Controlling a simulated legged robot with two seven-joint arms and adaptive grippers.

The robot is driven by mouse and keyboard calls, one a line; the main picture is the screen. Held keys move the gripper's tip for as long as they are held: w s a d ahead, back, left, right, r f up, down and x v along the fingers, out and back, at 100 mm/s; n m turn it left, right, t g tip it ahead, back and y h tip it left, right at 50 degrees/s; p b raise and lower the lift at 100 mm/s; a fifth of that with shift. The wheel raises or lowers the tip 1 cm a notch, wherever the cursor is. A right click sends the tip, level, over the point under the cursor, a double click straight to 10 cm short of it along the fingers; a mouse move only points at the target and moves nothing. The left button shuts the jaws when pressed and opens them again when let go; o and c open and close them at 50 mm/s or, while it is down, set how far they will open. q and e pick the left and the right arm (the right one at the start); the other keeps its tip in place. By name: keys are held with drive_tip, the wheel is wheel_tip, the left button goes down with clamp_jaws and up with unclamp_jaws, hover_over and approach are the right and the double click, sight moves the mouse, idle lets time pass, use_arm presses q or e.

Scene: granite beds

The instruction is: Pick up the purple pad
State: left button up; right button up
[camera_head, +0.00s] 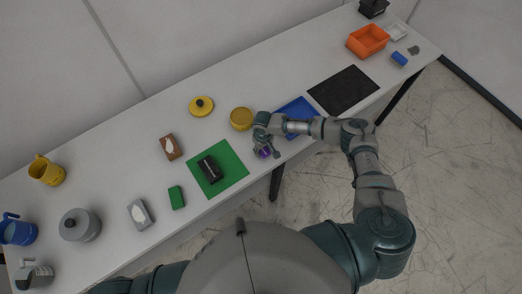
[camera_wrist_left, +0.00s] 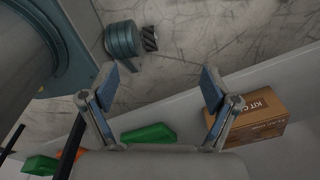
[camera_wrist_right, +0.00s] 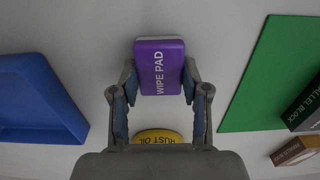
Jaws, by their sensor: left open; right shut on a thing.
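The purple pad (camera_wrist_right: 161,65), lettered "WIPE PAD", stands out between the fingers of my right gripper (camera_wrist_right: 158,90) in the right wrist view. The fingers are shut on its two sides. In the head view the pad (camera_head: 265,153) is a small purple patch under my right gripper (camera_head: 267,150), mostly hidden by it, near the table's front edge. I cannot tell whether it is clear of the table. My left gripper (camera_wrist_left: 160,88) is open and empty in the left wrist view. It is out of the head view.
A green mat (camera_head: 232,172) with a black block (camera_head: 210,168) lies left of the right gripper. A blue tray (camera_head: 297,108) and a yellow tin (camera_head: 241,118) are close by. A kit box (camera_wrist_left: 262,108) is right of my left fingers.

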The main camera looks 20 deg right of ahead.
drive_tip(key=shift+d+r, duration=0.25)
drive_tip(key=shift+d, duration=0.4)
drive_tip(key=shift+a+r+b, duration=0.3)
drive_tip(key=shift+r+b, duration=0.05)
drive_tip(key=shift+r, duration=0.6)
drive_tip(key=s, duration=0.1)
drive_tip(key=s+r, duration=0.1)
drive_tip(key=s, duration=0.2)
drive_tip(key=shift+s+a+r, duration=0.15)
drive_tip(key=shift+s+a, duration=0.05)
drive_tip(key=shift+a, duration=0.2)
drive_tip(key=s+d+r+b, duration=0.1)
drive_tip(key=s+d, duration=0.1)
drive_tip(key=s, duration=0.9)
drive_tip(key=shift+s, duration=0.25)
drive_tip(key=o, duration=0.3)
drive_tip(key=shift+a+r, duration=0.15)
drive_tip(key=shift+a, duration=0.15)
drive_tip(key=c, duration=0.4)
use_arm(q)
drive_tip(key=shift+d+f, duration=0.6)
drive_tip(key=shift+f, duration=0.3)
use_arm(e)
drive_tip(key=shift+d, duration=0.2)
drive_tip(key=shift+c, duration=0.2)
